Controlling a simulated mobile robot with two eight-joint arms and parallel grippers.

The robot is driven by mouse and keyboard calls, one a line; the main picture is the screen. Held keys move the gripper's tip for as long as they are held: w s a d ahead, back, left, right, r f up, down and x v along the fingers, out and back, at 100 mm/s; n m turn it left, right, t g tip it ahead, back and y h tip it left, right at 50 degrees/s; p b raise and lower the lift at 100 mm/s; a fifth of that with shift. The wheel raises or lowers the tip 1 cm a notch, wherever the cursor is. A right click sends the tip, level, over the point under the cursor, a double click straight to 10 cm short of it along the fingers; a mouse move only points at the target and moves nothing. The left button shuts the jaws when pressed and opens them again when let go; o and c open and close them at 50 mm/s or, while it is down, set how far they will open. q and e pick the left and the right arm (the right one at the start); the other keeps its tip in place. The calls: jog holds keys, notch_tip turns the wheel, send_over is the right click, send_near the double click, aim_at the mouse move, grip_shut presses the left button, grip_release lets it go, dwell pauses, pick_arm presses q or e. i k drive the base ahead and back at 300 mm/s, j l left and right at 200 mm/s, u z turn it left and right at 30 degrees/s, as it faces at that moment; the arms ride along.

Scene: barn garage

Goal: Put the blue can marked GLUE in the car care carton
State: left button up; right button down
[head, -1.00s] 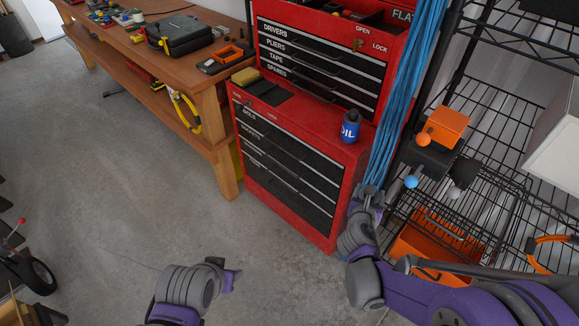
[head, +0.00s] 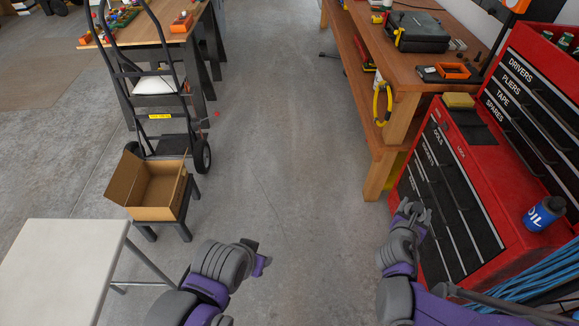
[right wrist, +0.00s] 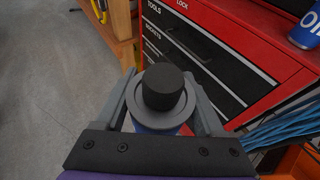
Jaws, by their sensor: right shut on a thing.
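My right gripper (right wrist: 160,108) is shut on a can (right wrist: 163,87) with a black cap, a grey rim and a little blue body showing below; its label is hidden. In the head view the right gripper (head: 415,213) is in front of the red tool chest, and the can is hard to make out. An open brown carton (head: 152,212) sits on a low dark stool at the left, well away from both grippers; I cannot read any marking on it. My left gripper (head: 258,257) is low in the middle, to the right of the carton, and its jaw state is unclear.
A blue OIL bottle (head: 541,213) stands on the red tool chest (head: 478,170). A hand truck (head: 150,100) stands behind the carton. A white table (head: 60,265) is at the lower left. A wooden workbench (head: 400,75) is at the back right. The floor between is clear.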

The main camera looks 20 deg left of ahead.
aim_at(168, 186)
jog(key=i+j+u, duration=0.15)
jog(key=u, duration=1.35)
jog(key=i+u, duration=0.2)
jog(key=u, duration=0.25)
jog(key=i+u, duration=0.15)
jog(key=u, duration=0.3)
jog(key=i+l+u, duration=0.15)
jog(key=u, duration=0.25)
jog(key=i+l+u, duration=0.45)
jog(key=l+u, duration=0.15)
jog(key=l, duration=0.15)
jog(key=i+l, duration=0.15)
jog(key=l, duration=0.2)
jog(key=i+l+u, duration=0.1)
jog(key=l, duration=0.2)
jog(key=i+l, duration=0.15)
jog(key=l, duration=0.2)
